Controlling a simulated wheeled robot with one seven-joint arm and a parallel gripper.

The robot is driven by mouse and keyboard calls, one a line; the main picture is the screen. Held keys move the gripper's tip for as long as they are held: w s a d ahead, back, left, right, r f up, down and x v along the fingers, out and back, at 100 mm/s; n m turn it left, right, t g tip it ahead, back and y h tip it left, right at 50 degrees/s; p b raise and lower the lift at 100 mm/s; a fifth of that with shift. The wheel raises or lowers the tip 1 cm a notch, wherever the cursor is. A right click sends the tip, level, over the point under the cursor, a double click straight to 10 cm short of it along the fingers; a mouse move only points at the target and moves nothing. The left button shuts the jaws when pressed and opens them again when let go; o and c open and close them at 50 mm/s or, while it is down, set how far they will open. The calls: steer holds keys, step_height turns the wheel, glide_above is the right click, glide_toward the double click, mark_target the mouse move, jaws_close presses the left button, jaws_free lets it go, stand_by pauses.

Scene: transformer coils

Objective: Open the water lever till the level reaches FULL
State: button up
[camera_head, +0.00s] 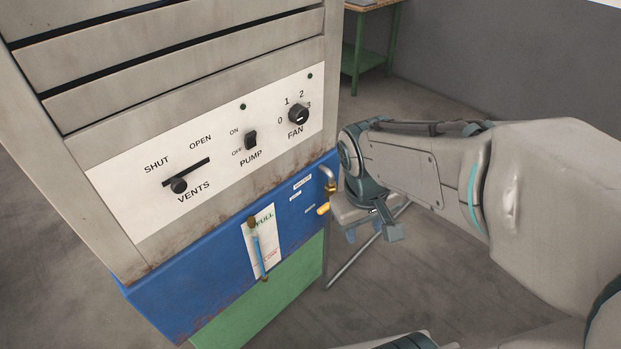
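A blue water tank (215,285) fills the lower front of the grey cabinet. Its white gauge plate (272,243) has FULL printed near the top and a narrow tube with a blue column (257,250). The column's top appears below the FULL mark, but a brown fitting at the tube's top makes the exact level hard to read. A small yellow lever (323,209) sits at the tank's right edge, below a grey pipe (328,178). My gripper (371,236) is right of the lever, apart from it. Its fingers look spread, with nothing visible between them.
The white panel above the tank carries a VENTS slider (179,185), a PUMP switch (251,140) and a FAN knob (298,115). A thin grey rod (350,262) slants behind my gripper. A green-legged table (362,60) stands behind.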

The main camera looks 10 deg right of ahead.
steer(key=w+d+f+n+g+h+b, duration=0.1)
steer(key=w+f+n+g+h+b, duration=0.1)
steer(key=w+f+n+h, duration=0.5)
steer(key=n+t+h+b, duration=0.65)
steer(key=n+t, duration=0.45)
steer(key=n, duration=0.7)
glide_toward(327, 207)
steer(key=x, duration=0.8)
steer(key=f+x, duration=0.1)
steer(key=x, duration=0.1)
steer(key=shift+w+d, duration=0.15)
steer(key=shift+w, duration=0.35)
jaws_close()
